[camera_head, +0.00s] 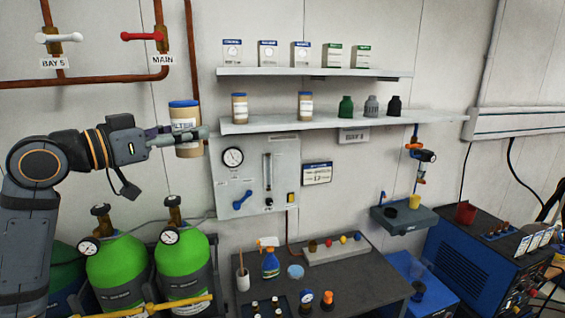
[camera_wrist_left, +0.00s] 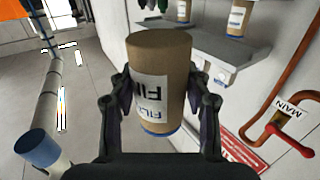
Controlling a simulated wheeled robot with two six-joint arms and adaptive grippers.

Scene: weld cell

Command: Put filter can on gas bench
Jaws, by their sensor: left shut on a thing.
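The filter can (camera_head: 184,125) is a tan cylinder with a white label and a blue lid. My left gripper (camera_head: 186,135) is shut on it, in the air left of the lower shelf. In the left wrist view the can (camera_wrist_left: 160,70) sits between the two fingers of the gripper (camera_wrist_left: 160,105), its blue end toward the bottom of the picture. The gas bench (camera_head: 350,285) is probably the dark grey bench at the bottom middle of the head view. My right gripper is not in view.
The lower shelf (camera_head: 340,123) holds two similar cans and several small bottles. On the bench stand a spray bottle (camera_head: 270,262), a brush pot (camera_head: 243,279), a blue-lidded tub (camera_head: 295,271) and a knob strip (camera_head: 335,249). Green cylinders (camera_head: 117,272) stand left. The bench's right front is bare.

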